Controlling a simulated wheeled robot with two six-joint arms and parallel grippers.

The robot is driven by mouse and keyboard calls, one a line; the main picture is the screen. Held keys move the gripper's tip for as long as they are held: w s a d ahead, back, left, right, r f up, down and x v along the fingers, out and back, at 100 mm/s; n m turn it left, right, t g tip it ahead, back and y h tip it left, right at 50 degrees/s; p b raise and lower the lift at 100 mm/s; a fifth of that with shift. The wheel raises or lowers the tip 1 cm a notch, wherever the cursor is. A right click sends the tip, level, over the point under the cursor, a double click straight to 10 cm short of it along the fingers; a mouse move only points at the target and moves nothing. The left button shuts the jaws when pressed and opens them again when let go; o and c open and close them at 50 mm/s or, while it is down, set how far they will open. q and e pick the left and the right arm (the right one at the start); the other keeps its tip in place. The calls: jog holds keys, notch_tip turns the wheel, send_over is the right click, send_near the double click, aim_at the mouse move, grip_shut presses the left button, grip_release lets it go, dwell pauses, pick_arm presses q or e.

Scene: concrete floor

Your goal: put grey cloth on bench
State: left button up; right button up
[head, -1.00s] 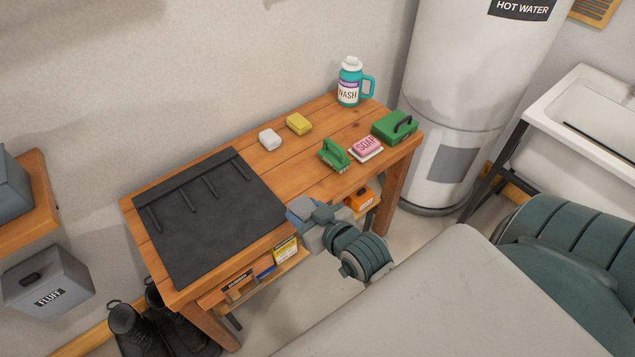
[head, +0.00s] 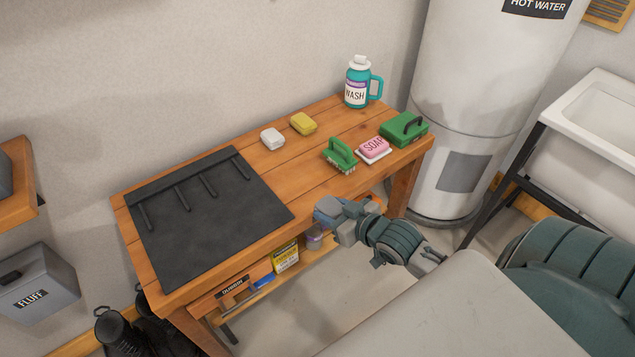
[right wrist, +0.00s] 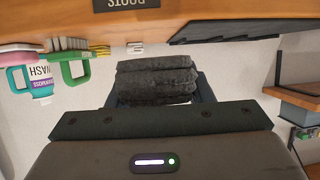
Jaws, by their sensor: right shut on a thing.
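The grey cloth (right wrist: 156,80) is a dark, folded stack between the fingers of my right gripper in the right wrist view. I cannot make it out in the head view. My right gripper (head: 326,211) is shut on it, at the front edge of the wooden bench (head: 307,187), right of the black mat. The bench also shows in the right wrist view, where the picture is upside down. My left gripper is not in view.
A black mat (head: 205,220) covers the bench's left part. A white bar (head: 272,138), yellow block (head: 304,124), green brush (head: 340,154), pink soap (head: 373,147), green box (head: 404,128) and wash bottle (head: 357,84) stand behind and right. Bare wood lies between.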

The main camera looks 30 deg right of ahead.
send_over(317, 184)
jog(key=s+a, duration=0.1)
jog(key=s, duration=0.2)
jog(key=shift+w+f, duration=0.15)
jog(key=shift+f, duration=0.35)
jog(key=shift+w+d+f, duration=0.1)
jog(key=shift+w+d, duration=0.1)
jog(key=shift+w, duration=0.4)
jog(key=shift+w+d+f, duration=0.15)
jog(key=shift+w+f, duration=0.25)
jog(key=shift+f, duration=0.2)
jog(key=shift+w+d+f, duration=0.1)
jog(key=shift+w+f, duration=0.25)
jog(key=shift+f, duration=0.25)
jog(key=shift+f+p, duration=0.45)
jog(key=shift+p, duration=0.05)
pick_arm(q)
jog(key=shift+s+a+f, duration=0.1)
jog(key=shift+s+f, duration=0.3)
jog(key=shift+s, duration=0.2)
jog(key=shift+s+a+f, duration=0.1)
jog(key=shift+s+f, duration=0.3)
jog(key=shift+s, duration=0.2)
